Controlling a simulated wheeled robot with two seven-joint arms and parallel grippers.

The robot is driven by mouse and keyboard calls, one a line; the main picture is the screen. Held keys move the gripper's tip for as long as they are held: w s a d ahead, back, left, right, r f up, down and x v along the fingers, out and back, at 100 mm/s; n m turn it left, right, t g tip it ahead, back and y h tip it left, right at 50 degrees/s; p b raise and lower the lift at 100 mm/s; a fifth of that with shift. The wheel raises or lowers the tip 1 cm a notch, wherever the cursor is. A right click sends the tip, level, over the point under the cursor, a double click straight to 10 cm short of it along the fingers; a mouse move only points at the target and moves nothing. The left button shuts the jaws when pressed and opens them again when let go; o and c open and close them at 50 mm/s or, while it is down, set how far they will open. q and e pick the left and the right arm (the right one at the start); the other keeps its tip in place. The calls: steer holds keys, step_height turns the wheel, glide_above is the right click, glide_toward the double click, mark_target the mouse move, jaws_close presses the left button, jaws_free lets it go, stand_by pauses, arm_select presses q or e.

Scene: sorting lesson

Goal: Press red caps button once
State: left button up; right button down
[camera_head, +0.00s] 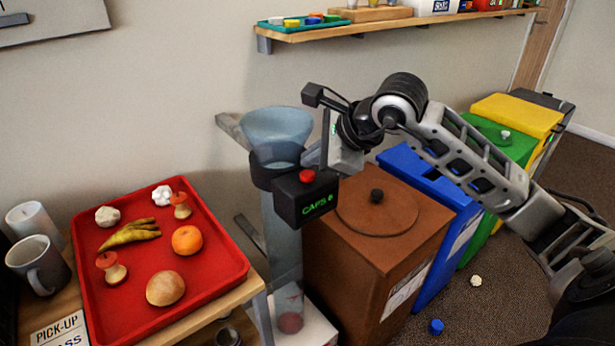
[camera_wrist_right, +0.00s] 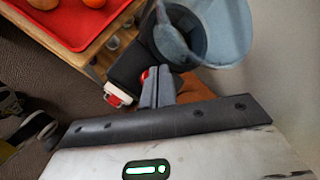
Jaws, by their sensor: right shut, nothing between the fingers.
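The red button (camera_head: 307,176) sits on top of a black box (camera_head: 300,203) whose green display reads "CAPS 6". The box is fixed to the front of a clear tube with a wide bluish funnel (camera_head: 277,128) on top. My right gripper (camera_head: 314,160) is shut and empty, its fingertips just above and beside the button. Whether they touch it I cannot tell. In the right wrist view the closed fingertips (camera_wrist_right: 157,76) lie over the black box, and a sliver of the red button (camera_wrist_right: 145,75) shows beside them. My left gripper is not in view.
A red tray (camera_head: 236,268) with fruit, cores and crumpled paper stands on the table at left, near a mug (camera_head: 41,266). Brown (camera_head: 345,250), blue (camera_head: 425,180), green and yellow bins stand at right. A shelf (camera_head: 400,24) runs along the wall above.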

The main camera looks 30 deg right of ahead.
stand_by(1.1)
stand_by(0.6)
steer(key=shift+f+b, duration=0.4)
steer(key=shift+b, duration=0.3)
steer(key=shift+f+b, duration=0.5)
steer(key=shift+b, duration=0.05)
stand_by(0.6)
steer(key=shift+r, duration=0.1)
steer(key=shift+r+p, duration=0.5)
steer(key=shift+r, duration=0.3)
